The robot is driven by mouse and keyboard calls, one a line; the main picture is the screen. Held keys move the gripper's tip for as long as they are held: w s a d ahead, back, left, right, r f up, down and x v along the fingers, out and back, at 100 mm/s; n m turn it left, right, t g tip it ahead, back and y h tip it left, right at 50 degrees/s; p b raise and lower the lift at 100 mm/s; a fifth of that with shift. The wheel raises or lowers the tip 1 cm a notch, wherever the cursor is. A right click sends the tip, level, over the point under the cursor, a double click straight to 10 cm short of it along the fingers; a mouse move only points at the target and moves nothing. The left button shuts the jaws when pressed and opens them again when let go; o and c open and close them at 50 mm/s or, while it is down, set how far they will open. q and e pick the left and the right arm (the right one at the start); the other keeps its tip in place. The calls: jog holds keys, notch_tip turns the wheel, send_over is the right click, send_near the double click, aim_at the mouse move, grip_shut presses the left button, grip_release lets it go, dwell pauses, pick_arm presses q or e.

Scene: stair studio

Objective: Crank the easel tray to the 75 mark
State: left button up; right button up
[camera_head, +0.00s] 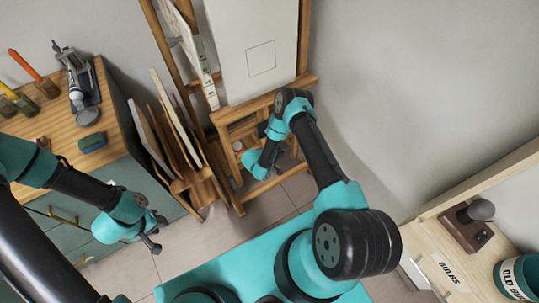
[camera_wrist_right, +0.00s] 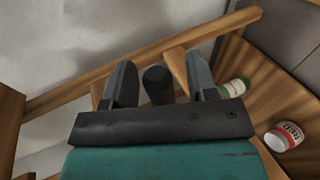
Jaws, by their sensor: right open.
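The wooden easel (camera_head: 303,50) stands at the back, holding a pale canvas (camera_head: 240,50). Its tray is the wooden ledge (camera_head: 232,114) below the canvas. A pale strip with dark markings (camera_head: 207,88) runs along the left side; I cannot read any number. My right gripper (camera_head: 278,168) is low at the easel's frame, partly hidden by my arm. In the right wrist view its fingers (camera_wrist_right: 160,85) are apart, with a dark round knob (camera_wrist_right: 158,84), seemingly the crank handle, between them. Contact is not clear. My left gripper (camera_head: 154,240) hangs away from the easel; its opening is unclear.
A wooden-topped cabinet (camera_head: 117,120) with brushes and a paint tube stands left. Panels in a wooden rack (camera_head: 180,150) stand close beside the easel. Cans, one red and white (camera_wrist_right: 284,136), sit near my right gripper. A bench (camera_head: 440,255) is at right.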

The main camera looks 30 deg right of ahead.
jog(key=v, duration=1.7)
jog(key=c, duration=0.3)
jog(key=shift+w+d+n, duration=0.1)
jog(key=shift+d+n, duration=0.05)
jog(key=shift+n, duration=0.25)
jog(key=shift+c, duration=0.8)
jog(key=shift+w+d+r+n+y, duration=0.1)
jog(key=shift+n+y, duration=0.05)
jog(key=shift+n, duration=0.35)
jog(key=shift+w+d+n+y, duration=0.15)
jog(key=shift+n, duration=0.35)
jog(key=c, duration=0.3)
jog(key=n, duration=0.2)
jog(key=n+g, duration=0.1)
jog(key=shift+w+d, duration=0.3)
jog(key=shift+w, duration=0.05)
grip_shut()
jog(key=n+y, duration=0.1)
jog(key=n, duration=0.2)
jog(key=w+d+n, duration=0.1)
jog(key=n, duration=0.3)
jog(key=w+d+n+y, duration=0.1)
jog(key=n, duration=0.3)
jog(key=shift+w+r+g+y, duration=0.25)
jog(key=shift+r+g+y, duration=0.05)
jog(key=shift+r+g, duration=0.1)
